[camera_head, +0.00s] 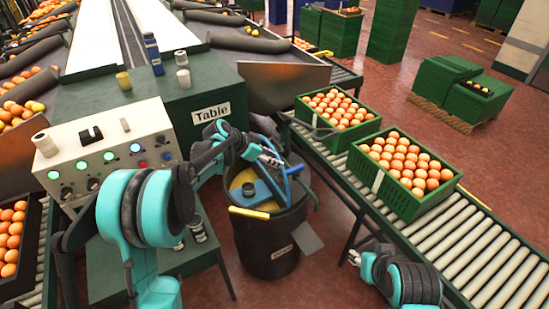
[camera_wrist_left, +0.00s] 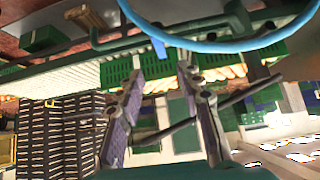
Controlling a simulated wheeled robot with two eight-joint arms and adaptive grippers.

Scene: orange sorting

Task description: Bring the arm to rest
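My left arm reaches in from the left in the head view. My left gripper (camera_head: 272,157) is above the dark bin, near a blue hose; no fruit shows in it. In the left wrist view the two fingers of my left gripper (camera_wrist_left: 160,95) stand apart with nothing between them. My right arm (camera_head: 405,283) shows only in part at the lower right of the head view, beside the roller conveyor. Its finger state is too small to make out.
The dark bin (camera_head: 262,240) holds tools and hoses. A control panel (camera_head: 125,119) stands on the green table (camera_head: 85,96). Green crates of oranges (camera_head: 382,197) (camera_head: 315,125) sit on the roller conveyor (camera_head: 480,248). Red floor is open beyond the conveyor.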

